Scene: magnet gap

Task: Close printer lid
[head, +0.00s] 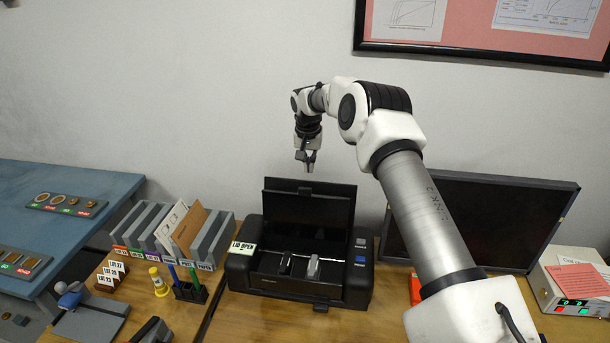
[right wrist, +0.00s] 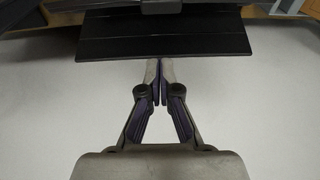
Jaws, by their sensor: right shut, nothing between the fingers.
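The black printer (head: 262,280) stands on the wooden table, with a "LID OPEN" label at its left. Its black lid (head: 308,207) is raised upright at the back, so the inside with two small blocks shows. My right gripper (head: 307,168) points down just above the lid's top edge, in front of the wall. It is shut and empty. In the right wrist view the shut fingertips (right wrist: 159,62) are close to the edge of the dark lid panel (right wrist: 165,38); I cannot tell whether they touch it. My left gripper is not in view.
A dark monitor (head: 500,215) stands right of the printer, behind my right arm. A file rack (head: 170,232) and a pen holder (head: 190,290) stand to its left. A white device (head: 575,282) sits at the far right. The wall is close behind.

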